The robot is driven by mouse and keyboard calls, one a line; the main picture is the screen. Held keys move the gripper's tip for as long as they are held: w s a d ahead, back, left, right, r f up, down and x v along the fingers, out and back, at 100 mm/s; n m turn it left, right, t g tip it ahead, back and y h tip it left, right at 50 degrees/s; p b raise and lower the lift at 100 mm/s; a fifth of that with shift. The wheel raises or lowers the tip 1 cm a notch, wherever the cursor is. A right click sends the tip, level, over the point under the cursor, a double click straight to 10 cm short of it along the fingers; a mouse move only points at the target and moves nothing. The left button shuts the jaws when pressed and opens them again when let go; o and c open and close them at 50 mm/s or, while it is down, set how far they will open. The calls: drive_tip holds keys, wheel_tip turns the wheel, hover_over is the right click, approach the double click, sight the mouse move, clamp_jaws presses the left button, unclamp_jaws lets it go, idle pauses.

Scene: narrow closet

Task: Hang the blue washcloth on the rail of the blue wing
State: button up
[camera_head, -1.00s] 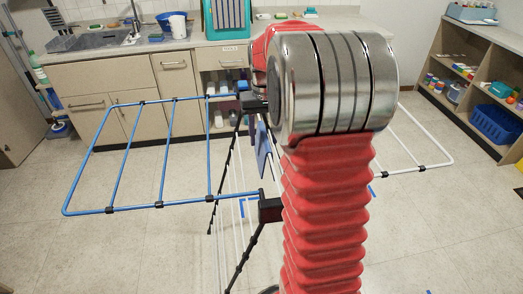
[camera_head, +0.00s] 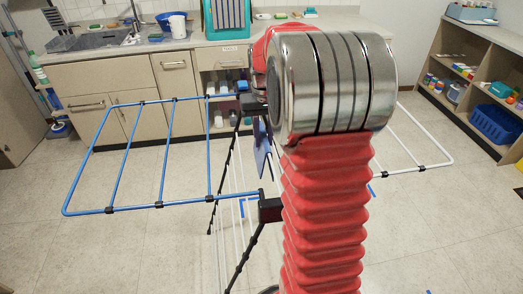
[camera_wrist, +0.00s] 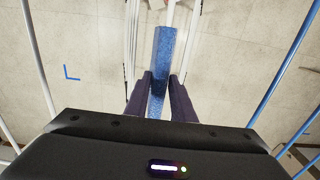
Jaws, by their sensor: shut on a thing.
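The blue washcloth (camera_wrist: 163,50) is between the two dark fingers of my gripper (camera_wrist: 160,85) in the wrist view, seen as a narrow folded strip reaching beyond the fingertips. In the head view the washcloth (camera_head: 262,155) hangs beside my arm near the middle of the drying rack, partly hidden. My gripper is shut on it; my arm hides most of the gripper in the head view. The blue wing (camera_head: 163,180) spreads out to the left with several blue rails, all bare. Its blue bars also show at the right of the wrist view (camera_wrist: 284,73).
The rack's white wing (camera_head: 420,168) is on the right, partly behind my arm. Black rack legs (camera_head: 240,262) stand below the middle. A counter with a sink (camera_head: 95,39) is at the back, and shelves with a blue basket (camera_head: 495,124) are at the right.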

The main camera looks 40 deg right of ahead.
clamp_jaws()
wheel_tip(320, 180, up, 18)
idle(0.8)
idle(0.5)
